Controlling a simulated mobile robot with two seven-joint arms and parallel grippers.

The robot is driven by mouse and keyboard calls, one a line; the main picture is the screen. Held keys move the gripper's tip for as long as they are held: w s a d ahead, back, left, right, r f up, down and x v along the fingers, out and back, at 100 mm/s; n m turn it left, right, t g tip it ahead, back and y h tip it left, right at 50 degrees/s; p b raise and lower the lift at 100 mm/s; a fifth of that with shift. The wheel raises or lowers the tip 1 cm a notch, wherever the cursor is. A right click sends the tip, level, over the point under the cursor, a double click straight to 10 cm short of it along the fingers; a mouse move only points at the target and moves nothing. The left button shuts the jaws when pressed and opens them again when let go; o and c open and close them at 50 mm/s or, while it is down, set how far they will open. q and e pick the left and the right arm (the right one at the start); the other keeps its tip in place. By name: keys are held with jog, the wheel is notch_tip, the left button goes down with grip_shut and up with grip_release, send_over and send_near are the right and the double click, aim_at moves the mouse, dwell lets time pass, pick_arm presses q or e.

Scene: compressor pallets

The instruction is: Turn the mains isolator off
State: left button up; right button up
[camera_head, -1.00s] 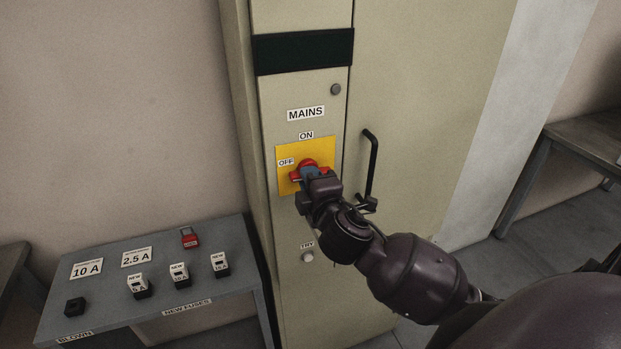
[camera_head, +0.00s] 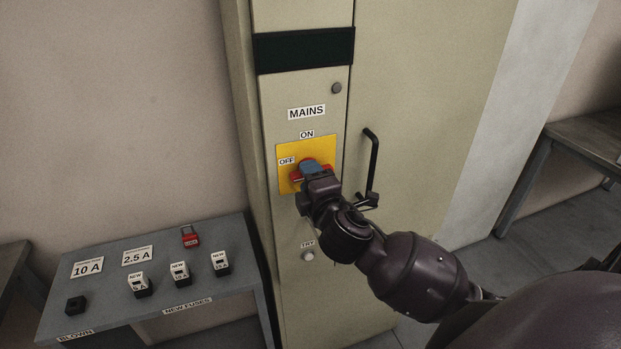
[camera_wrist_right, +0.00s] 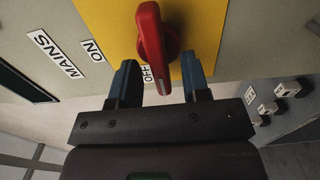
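The mains isolator is a red rotary handle on a yellow plate (camera_head: 288,183) on the cabinet front, below the MAINS label. In the right wrist view the red handle (camera_wrist_right: 151,35) lies with one end beside the OFF label (camera_wrist_right: 146,74); the ON label (camera_wrist_right: 92,50) is off to its side. In the head view it lies roughly level, mostly hidden by my gripper. My right gripper (camera_head: 310,167) is at the handle. Its blue fingers (camera_wrist_right: 160,85) are open, one on each side of the handle's end, with gaps showing. My left gripper is not in view.
A black door handle (camera_head: 373,160) stands out just right of my right gripper. A TRY button (camera_head: 308,256) is below. A grey bench (camera_head: 107,255) at left holds a red padlock (camera_head: 190,237), several new fuses and a black block (camera_head: 75,305).

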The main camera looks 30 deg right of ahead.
jog(key=shift+s, duration=0.1)
pick_arm(q)
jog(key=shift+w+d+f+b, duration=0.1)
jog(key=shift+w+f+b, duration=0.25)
jog(key=shift+b, duration=0.55)
pick_arm(e)
jog(key=v, duration=1)
jog(key=shift+s, duration=0.25)
jog(key=shift+a, duration=0.15)
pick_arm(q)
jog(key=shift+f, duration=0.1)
